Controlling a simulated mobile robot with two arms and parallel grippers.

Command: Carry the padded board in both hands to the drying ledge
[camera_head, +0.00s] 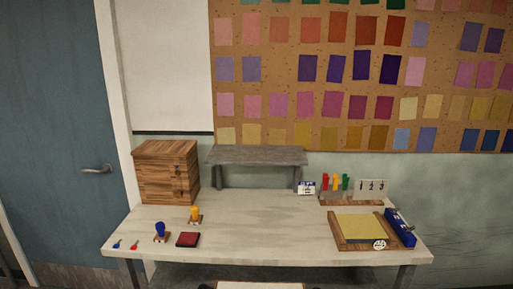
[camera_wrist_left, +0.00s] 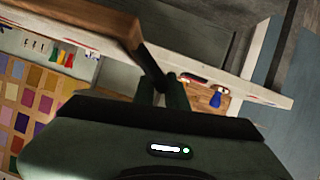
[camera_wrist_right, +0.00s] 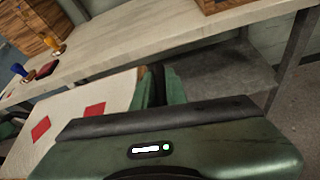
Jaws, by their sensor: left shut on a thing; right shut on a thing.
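The padded board (camera_wrist_right: 75,115) is cream with red patches in the right wrist view. Its edge (camera_head: 260,286) just enters the bottom of the head view, in front of the table. My right gripper (camera_wrist_right: 157,84) is shut on the board at its side. My left gripper (camera_wrist_left: 163,92) is shut on the board's other side; the left wrist view shows its brown underside or edge (camera_wrist_left: 90,20) and a dark part at the fingers. The drying ledge (camera_head: 257,156) appears to be the grey raised shelf at the back of the table, with a clear top.
The table (camera_head: 260,235) holds a wooden box (camera_head: 166,172) left of the ledge, stamps (camera_head: 195,215) and a red pad (camera_head: 187,240) at front left, and a wooden tray (camera_head: 335,235) and blue box (camera_head: 400,227) at right. A small card (camera_head: 307,188) stands by the ledge's right leg.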

